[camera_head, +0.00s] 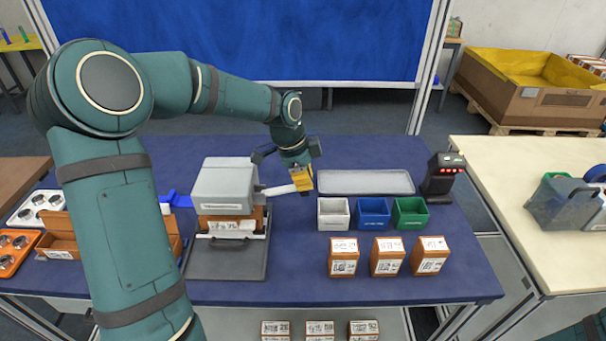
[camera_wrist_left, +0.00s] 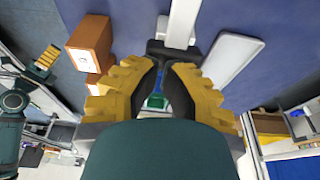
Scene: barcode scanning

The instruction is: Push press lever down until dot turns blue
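The press (camera_head: 223,186) is a grey box over a brown box on a dark base plate, left of the table's middle. Its pale lever (camera_head: 279,190) sticks out to the right. My left gripper (camera_head: 303,184) is at the lever's outer end, with its yellow fingers together. In the left wrist view the lever (camera_wrist_left: 183,22) runs to a dark crosspiece (camera_wrist_left: 170,48) just past my left fingertips (camera_wrist_left: 165,64); contact cannot be told. My right gripper (camera_wrist_left: 45,57) seems to show small there, its opening unclear. I cannot make out the dot.
White, blue (camera_head: 372,213) and green bins stand right of the lever, with several brown labelled boxes (camera_head: 387,257) in front. A grey tray (camera_head: 365,182) lies behind them. A black scanner (camera_head: 442,177) with red lights stands at the right edge.

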